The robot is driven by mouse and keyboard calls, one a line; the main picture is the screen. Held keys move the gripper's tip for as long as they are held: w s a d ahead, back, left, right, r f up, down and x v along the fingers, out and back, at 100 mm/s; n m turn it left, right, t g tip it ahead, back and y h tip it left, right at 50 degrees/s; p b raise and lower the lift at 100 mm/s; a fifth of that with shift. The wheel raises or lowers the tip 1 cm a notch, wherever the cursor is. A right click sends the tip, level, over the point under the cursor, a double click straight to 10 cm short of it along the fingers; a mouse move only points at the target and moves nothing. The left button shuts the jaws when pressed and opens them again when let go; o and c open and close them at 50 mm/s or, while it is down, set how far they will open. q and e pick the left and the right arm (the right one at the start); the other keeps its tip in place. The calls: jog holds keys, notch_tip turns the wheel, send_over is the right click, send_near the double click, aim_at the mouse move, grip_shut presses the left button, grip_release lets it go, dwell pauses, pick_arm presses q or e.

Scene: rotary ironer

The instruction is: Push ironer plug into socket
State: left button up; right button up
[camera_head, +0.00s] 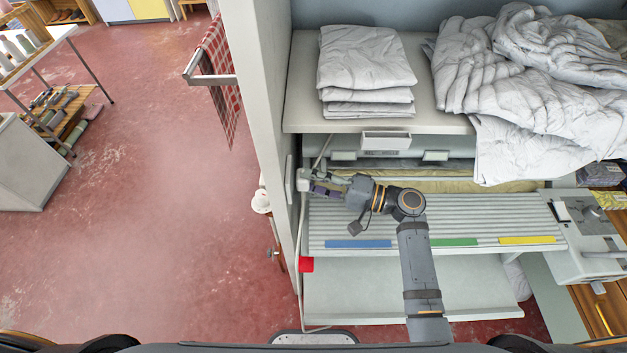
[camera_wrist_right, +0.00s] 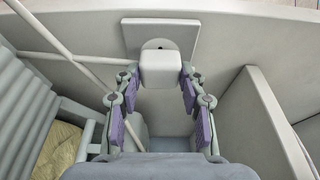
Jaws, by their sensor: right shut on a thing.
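The white, block-shaped plug (camera_wrist_right: 160,70) is between the fingertips of my right gripper (camera_wrist_right: 160,85) in the right wrist view. It also shows as a small pale block (camera_head: 303,180) at the left wall in the head view. My right gripper (camera_head: 322,188) reaches left along the ironer and is shut on the plug. The square socket plate (camera_wrist_right: 135,38) is on the wall directly behind the plug, with a dark hole partly visible above it. I cannot tell whether the plug touches the plate or how deep it sits. My left gripper is not in view.
The ironer's ribbed shelf (camera_head: 470,215) lies under my right arm. Folded white linen (camera_head: 366,60) and a crumpled heap (camera_head: 530,60) lie on the shelf above. A pale wall panel (camera_head: 262,90) closes the left side. A thin pale rod or cord (camera_wrist_right: 60,45) runs nearby.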

jog(key=shift+a, duration=0.5)
jog(key=o, duration=1.2)
jog(key=shift+d, duration=0.1)
jog(key=v, duration=1.1)
jog(key=shift+s+d, duration=0.2)
jog(key=shift+d, duration=0.15)
